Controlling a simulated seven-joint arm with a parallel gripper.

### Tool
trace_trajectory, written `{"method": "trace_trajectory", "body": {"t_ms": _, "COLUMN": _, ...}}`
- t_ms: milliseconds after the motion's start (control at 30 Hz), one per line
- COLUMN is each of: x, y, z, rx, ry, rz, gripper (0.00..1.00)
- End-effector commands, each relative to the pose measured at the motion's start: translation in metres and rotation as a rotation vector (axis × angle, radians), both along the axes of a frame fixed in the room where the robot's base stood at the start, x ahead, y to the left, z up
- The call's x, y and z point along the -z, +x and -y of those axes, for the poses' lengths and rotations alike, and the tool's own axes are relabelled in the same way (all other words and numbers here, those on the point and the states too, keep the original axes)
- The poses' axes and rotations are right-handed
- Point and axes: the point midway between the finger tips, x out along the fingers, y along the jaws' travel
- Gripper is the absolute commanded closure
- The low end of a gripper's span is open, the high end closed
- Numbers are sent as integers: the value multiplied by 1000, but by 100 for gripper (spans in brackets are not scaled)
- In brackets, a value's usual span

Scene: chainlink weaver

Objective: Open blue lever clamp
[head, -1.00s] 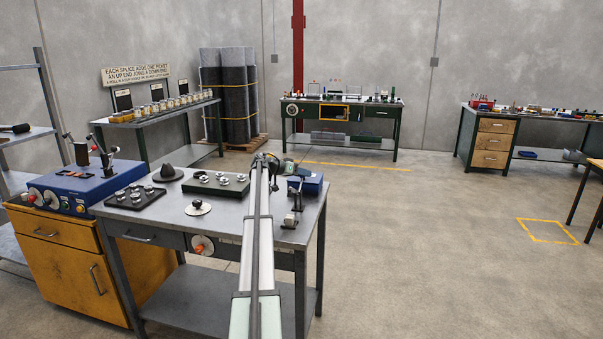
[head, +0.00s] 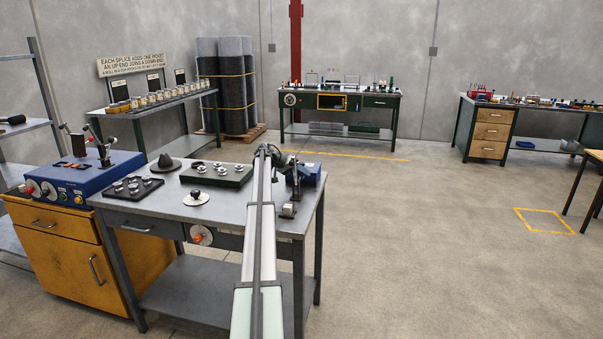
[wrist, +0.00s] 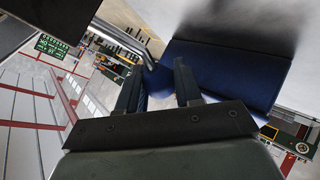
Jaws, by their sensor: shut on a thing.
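The blue clamp (head: 310,172) stands at the right end of the grey workbench in the head view, partly hidden behind my gripper (head: 294,180). In the wrist view its broad blue body (wrist: 225,72) fills the upper right. My gripper (wrist: 160,88) is shut on a blue, rounded part (wrist: 158,82) between its two dark fingers. A bent metal bar (wrist: 122,40) runs up and left from that part, which looks like the clamp's lever. The fingers hide much of the held part, and I cannot tell the lever's exact angle.
A small metal fixture (head: 288,210) stands at the bench's right front. A dark tray with round metal parts (head: 216,175) and a black-knobbed disc (head: 196,198) lie left of my arm. A blue control box (head: 85,178) is farther left.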

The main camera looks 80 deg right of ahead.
Motion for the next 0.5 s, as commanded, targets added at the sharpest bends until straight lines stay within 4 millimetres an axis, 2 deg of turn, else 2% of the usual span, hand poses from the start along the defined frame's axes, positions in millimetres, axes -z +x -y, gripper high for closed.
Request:
{"method": "trace_trajectory", "body": {"t_ms": 467, "x": 3, "y": 1, "z": 4, "rx": -5, "ry": -5, "rz": 4, "gripper": 100}}
{"method": "trace_trajectory", "body": {"t_ms": 500, "x": 3, "y": 1, "z": 4, "rx": -5, "ry": -4, "rz": 4, "gripper": 63}}
